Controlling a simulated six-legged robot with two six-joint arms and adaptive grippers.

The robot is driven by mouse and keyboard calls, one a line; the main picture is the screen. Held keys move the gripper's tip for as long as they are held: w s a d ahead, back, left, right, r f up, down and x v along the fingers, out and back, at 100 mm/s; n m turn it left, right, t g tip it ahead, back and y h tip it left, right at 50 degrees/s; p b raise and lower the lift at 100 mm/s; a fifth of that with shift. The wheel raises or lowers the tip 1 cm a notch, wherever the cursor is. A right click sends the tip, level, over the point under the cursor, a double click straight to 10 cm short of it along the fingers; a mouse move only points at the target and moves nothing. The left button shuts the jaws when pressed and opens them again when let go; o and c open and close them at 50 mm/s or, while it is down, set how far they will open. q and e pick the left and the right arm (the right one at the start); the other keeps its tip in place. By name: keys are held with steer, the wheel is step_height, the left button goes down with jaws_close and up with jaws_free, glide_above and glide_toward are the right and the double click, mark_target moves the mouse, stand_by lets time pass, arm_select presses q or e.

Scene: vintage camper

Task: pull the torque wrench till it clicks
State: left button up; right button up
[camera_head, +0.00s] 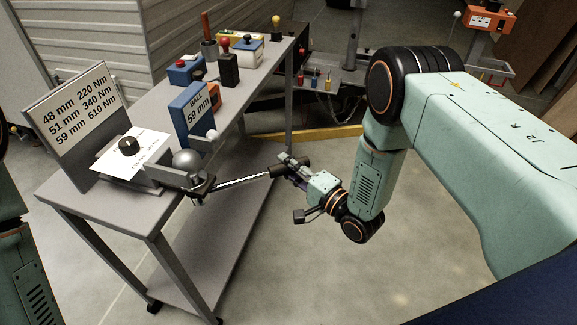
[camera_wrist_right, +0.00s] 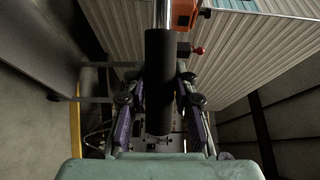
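The torque wrench (camera_head: 240,181) runs from a dark head (camera_head: 200,189) below a grey hitch ball (camera_head: 187,161) at the bench's near edge. Its shaft points right, out past the bench, to a black handle (camera_head: 281,170). My right gripper (camera_head: 292,166) is at the handle. In the right wrist view the black handle (camera_wrist_right: 159,75) lies between the two fingers of my right gripper (camera_wrist_right: 160,85), which look closed on its sides; dark pads make the contact hard to see. My left arm shows only at the left edge; its gripper is out of view.
The grey bench (camera_head: 165,220) carries a sign (camera_head: 78,105) listing 48 mm 220, 51 mm 340 and 59 mm 610 Nm. A white dial plate (camera_head: 113,160) and a blue "BALL 59 mm" sign (camera_head: 183,122) stand nearby.

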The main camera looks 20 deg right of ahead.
jaws_close()
steer(key=shift+d, duration=0.1)
